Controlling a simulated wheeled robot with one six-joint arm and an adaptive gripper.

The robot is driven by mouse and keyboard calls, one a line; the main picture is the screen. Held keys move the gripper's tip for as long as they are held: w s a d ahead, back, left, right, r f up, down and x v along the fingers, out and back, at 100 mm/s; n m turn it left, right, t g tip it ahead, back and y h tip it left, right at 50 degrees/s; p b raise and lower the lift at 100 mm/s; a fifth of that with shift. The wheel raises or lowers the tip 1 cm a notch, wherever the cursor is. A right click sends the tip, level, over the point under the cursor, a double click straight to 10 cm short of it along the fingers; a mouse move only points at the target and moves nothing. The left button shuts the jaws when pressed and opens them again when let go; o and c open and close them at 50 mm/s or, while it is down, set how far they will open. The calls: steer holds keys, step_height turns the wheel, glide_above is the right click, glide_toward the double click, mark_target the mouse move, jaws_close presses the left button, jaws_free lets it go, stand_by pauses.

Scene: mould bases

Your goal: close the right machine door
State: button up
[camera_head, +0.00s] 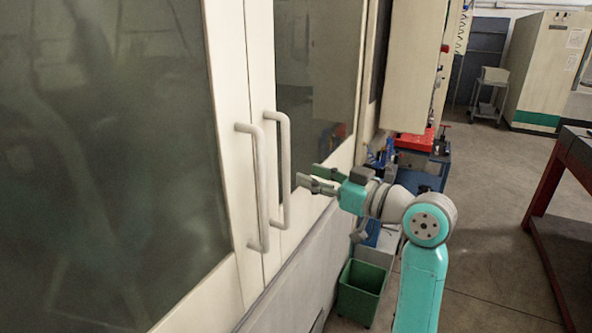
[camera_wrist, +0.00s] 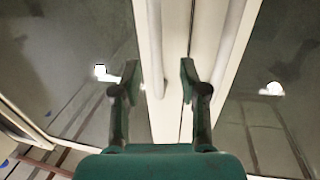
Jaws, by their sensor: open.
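The right machine door (camera_head: 261,65) has a pale frame, a dark window and an upright pale bar handle (camera_head: 284,165). The left machine door (camera_head: 229,80) stands beside it with a similar handle (camera_head: 259,190). The door edges meet at a narrow seam; I cannot tell whether the right door is fully shut. My gripper (camera_head: 309,176) is open and empty, to the right of both handles in the head view and apart from them. In the wrist view my open fingers (camera_wrist: 158,83) point at the door fronts, with one handle (camera_wrist: 155,45) between them and another (camera_wrist: 229,45) to the right.
A green bin (camera_head: 361,290) stands on the floor below my arm. A blue cart with a red top (camera_head: 415,140) is behind it. A dark table with red legs (camera_head: 545,230) is at the right.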

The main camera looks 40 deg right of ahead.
steer(key=shift+s+d, duration=0.15)
steer(key=shift+s, duration=0.8)
steer(key=shift+s+d, duration=0.1)
steer(key=shift+s, duration=0.8)
steer(key=shift+f, duration=0.1)
steer(key=s+a+f+m+g+h, duration=0.15)
steer(key=a+f, duration=0.25)
steer(key=f, duration=0.5)
steer(key=s+a+f+m+h, duration=0.2)
steer(key=a+f+m, duration=0.15)
steer(key=f, duration=0.65)
steer(key=s+a+f+m+h, duration=0.1)
steer(key=s+a+f+m, duration=0.1)
steer(key=a+f, duration=0.5)
steer(key=s+a+f+n+g, duration=0.1)
steer(key=s+a+f, duration=0.3)
steer(key=s+f, duration=0.7)
steer(key=s+a+r+n+y, duration=0.1)
steer(key=s+a+n, duration=0.1)
steer(key=s, duration=0.6)
steer(key=s+a+r+n, duration=0.1)
steer(key=s+a+n, duration=0.1)
steer(key=s, duration=0.5)
steer(key=shift+s+a+r+y, duration=0.2)
steer(key=shift+s+a+y, duration=0.1)
steer(key=shift+s+y, duration=0.1)
steer(key=shift+g, duration=0.25)
